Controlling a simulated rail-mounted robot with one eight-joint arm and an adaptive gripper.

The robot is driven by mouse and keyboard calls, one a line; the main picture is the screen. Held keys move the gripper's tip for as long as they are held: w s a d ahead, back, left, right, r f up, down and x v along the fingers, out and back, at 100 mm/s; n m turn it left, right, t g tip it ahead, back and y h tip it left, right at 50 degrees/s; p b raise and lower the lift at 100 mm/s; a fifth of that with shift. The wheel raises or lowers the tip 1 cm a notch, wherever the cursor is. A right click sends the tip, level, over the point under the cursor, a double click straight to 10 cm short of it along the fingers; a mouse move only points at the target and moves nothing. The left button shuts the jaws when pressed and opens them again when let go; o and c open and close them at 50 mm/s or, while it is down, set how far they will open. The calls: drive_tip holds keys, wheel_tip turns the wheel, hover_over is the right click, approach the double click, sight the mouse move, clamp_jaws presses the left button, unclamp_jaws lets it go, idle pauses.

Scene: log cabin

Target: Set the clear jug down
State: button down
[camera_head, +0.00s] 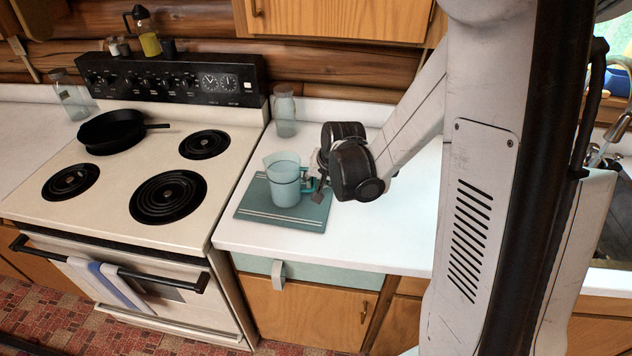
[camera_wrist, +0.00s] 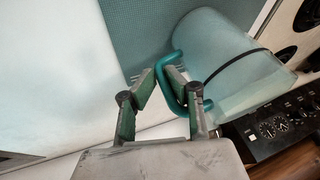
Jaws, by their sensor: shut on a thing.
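The clear jug (camera_head: 284,184) is a bluish see-through vessel with a teal handle. In the head view it is upright over a teal board (camera_head: 255,212) on the white counter. I cannot tell for sure whether its base touches the board. My gripper (camera_head: 309,183) is at the jug's right side, its fingers shut on the handle. In the wrist view the jug (camera_wrist: 213,60) is at upper right, and my gripper (camera_wrist: 163,86) has its fingertips at the teal handle. The board (camera_wrist: 150,30) shows behind them.
A stove (camera_head: 111,215) with a black pan (camera_head: 110,130) stands left of the counter. A glass bottle (camera_head: 285,112) stands behind the jug by the wall. The white counter (camera_head: 385,235) right of the board is clear. A sink (camera_head: 614,235) lies at far right.

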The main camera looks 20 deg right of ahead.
drive_tip(key=shift+f, duration=0.15)
drive_tip(key=c, duration=1.8)
unclamp_jaws()
drive_tip(key=shift+o, duration=0.2)
drive_tip(key=shift+r, duration=0.35)
drive_tip(key=a+v, duration=0.1)
drive_tip(key=v, duration=1)
drive_tip(key=s+a+r+n, duration=0.2)
drive_tip(key=s+r, duration=0.2)
drive_tip(key=s, duration=0.5)
drive_tip(key=s+a+r+n+t, duration=0.1)
drive_tip(key=s+a+r+n, duration=0.2)
drive_tip(key=s, duration=0.5)
drive_tip(key=shift+s+a+r+n+t+h, duration=0.3)
drive_tip(key=shift+s+r, duration=0.1)
drive_tip(key=shift+r, duration=0.35)
